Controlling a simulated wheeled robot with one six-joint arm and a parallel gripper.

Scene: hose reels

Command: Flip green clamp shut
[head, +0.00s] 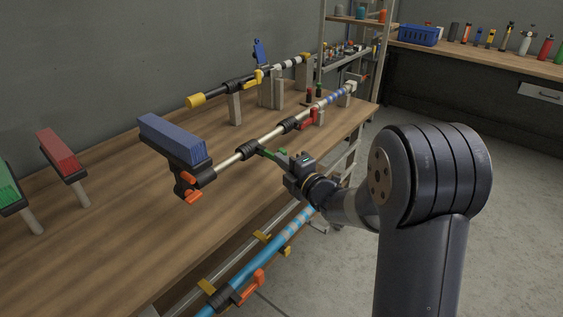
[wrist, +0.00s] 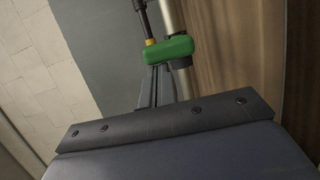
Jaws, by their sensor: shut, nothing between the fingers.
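The green clamp (head: 270,153) is on a pale pole with black collars above the wooden table. Its green lever sticks out sideways from a black collar towards my gripper. In the wrist view the green clamp (wrist: 167,50) lies across the pole, just beyond my fingertips. My gripper (head: 287,161) is at the near side of the pole, at the outer end of the lever. Its fingers (wrist: 157,80) are together with nothing between them. Whether the fingertips touch the lever, I cannot tell. The lever's underside is hidden.
A red clamp (head: 309,118) sits farther along the same pole, and a blue brush head (head: 172,138) is at its near end. A pole with a yellow clamp (head: 252,79) stands behind. A blue pole (head: 270,249) runs below the table's front edge.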

